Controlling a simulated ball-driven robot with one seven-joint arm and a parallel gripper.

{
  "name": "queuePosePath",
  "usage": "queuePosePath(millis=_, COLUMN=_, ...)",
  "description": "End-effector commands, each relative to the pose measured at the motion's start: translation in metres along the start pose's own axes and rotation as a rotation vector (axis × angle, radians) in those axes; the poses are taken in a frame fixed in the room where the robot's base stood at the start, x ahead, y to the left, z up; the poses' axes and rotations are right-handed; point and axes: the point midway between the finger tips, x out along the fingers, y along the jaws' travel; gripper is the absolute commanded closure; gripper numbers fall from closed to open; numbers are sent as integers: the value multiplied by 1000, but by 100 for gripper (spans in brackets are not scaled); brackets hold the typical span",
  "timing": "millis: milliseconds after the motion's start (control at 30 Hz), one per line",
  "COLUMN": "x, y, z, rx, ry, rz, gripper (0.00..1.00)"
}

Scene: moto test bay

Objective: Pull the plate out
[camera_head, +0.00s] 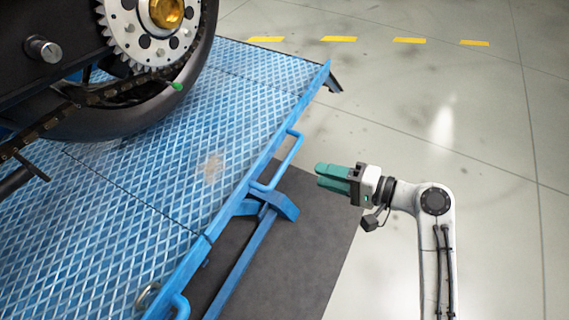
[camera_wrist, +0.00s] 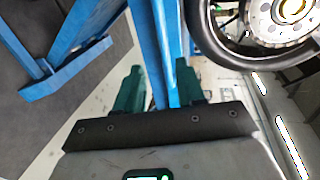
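The blue diamond-tread plate (camera_head: 225,140) is a section of the lift deck, bounded by thin seams and marked by a pale worn patch. A blue bar handle (camera_head: 291,152) runs along its right edge. My gripper (camera_head: 319,175) is to the right of this handle, pointing left at it, with a visible gap between them. Its two teal fingers are apart and hold nothing. In the wrist view, a blue bar or edge (camera_wrist: 154,45) shows beyond and between the fingers of my gripper (camera_wrist: 158,80); I cannot tell its exact depth.
A motorcycle wheel with a toothed sprocket (camera_head: 150,35) and chain stands on the deck at upper left. A blue strut (camera_head: 272,200) sits below the deck edge, over a dark mat (camera_head: 300,250). Clear grey floor (camera_head: 480,130) lies to the right, with yellow dashes behind.

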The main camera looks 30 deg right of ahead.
Motion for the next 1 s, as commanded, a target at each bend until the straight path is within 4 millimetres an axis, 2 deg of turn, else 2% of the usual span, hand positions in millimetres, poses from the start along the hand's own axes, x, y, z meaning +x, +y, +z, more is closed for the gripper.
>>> queuePosePath(millis=167, x=7, y=-2, z=-4, rx=21, ry=6, rz=-32, gripper=62)
queuePosePath(millis=267, x=18, y=-3, z=-4, rx=20, ry=3, rz=-31, gripper=62)
queuePosePath(millis=700, x=92, y=-5, z=-4, rx=17, ry=4, rz=-29, gripper=62)
queuePosePath(millis=1000, x=109, y=-5, z=-4, rx=18, ry=5, rz=-27, gripper=62)
